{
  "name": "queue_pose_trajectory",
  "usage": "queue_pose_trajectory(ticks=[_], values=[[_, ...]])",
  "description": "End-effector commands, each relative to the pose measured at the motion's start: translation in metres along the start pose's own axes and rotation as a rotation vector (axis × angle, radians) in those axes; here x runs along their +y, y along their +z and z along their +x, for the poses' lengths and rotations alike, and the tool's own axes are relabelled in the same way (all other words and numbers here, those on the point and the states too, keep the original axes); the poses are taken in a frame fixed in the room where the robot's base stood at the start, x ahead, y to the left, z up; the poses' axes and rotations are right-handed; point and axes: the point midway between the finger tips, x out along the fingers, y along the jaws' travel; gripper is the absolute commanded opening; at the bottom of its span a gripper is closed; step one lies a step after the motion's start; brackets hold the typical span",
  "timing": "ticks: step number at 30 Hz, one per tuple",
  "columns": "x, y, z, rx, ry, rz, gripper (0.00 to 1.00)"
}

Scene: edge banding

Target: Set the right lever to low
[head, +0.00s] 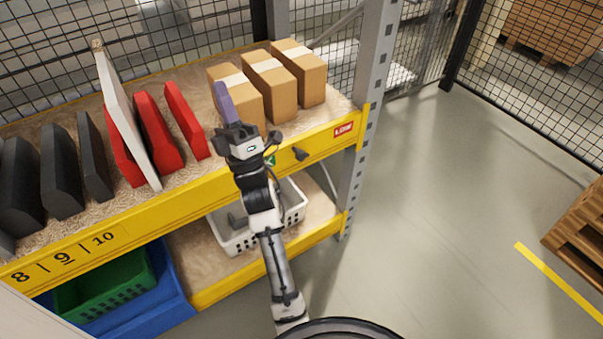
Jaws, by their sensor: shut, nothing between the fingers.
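A small black lever (300,154) sticks out from the front of the yellow shelf beam (318,148). It sits between a green label (270,161), partly hidden by my arm, and a red label (343,130) reading LOW. I cannot tell exactly which way the lever points. My gripper (236,130) is shut and empty, to the left of the lever and above it in the picture, in front of the upper shelf and apart from the lever. Its fingertips are hard to make out.
A purple slab (222,102) shows right behind my gripper. Cardboard boxes (268,82), red slabs (157,135), a white panel (115,95) and black slabs (60,170) stand on the upper shelf. A white basket (290,205) is below.

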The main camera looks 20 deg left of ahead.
Motion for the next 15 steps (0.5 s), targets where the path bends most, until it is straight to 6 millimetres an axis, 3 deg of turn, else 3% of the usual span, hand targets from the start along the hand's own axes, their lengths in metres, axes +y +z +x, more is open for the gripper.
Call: queue_pose_trajectory(ticks=[1,3,6,9,12,15], values=[[-0.026,0.030,-0.043,-0.038,-0.072,-0.180,0.00],[-0.050,0.063,-0.102,-0.056,-0.161,-0.442,0.00],[-0.072,0.097,-0.191,-0.047,-0.294,-0.769,0.00],[-0.079,0.113,-0.270,-0.007,-0.410,-1.022,0.00],[-0.079,0.119,-0.330,0.038,-0.495,-1.196,0.00],[-0.076,0.119,-0.366,0.076,-0.545,-1.301,0.00]])
